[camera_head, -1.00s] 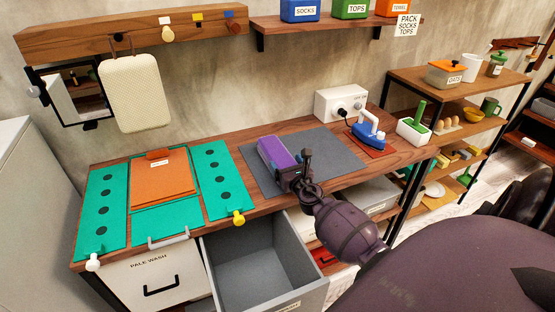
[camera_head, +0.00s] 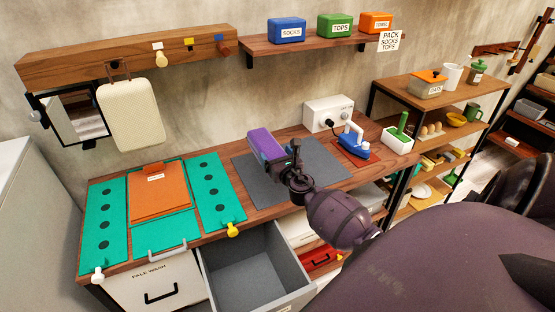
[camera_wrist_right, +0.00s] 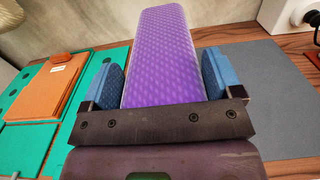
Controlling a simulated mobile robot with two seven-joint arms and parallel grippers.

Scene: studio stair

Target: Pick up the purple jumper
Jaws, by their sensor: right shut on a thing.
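The purple jumper (camera_head: 265,144) is a folded, block-like bundle. In the head view my right gripper (camera_head: 277,161) is shut on its near end and holds it tilted above the grey mat (camera_head: 320,161). In the right wrist view the purple jumper (camera_wrist_right: 162,60) lies between the two blue finger pads of my right gripper (camera_wrist_right: 160,80), and its far end sticks out beyond them. My left gripper is not in view.
An open grey drawer (camera_head: 292,292) juts out below the counter. A teal folding board (camera_head: 103,230) with an orange piece (camera_head: 160,190) lies left. A cream case (camera_head: 137,112) hangs on the wall.

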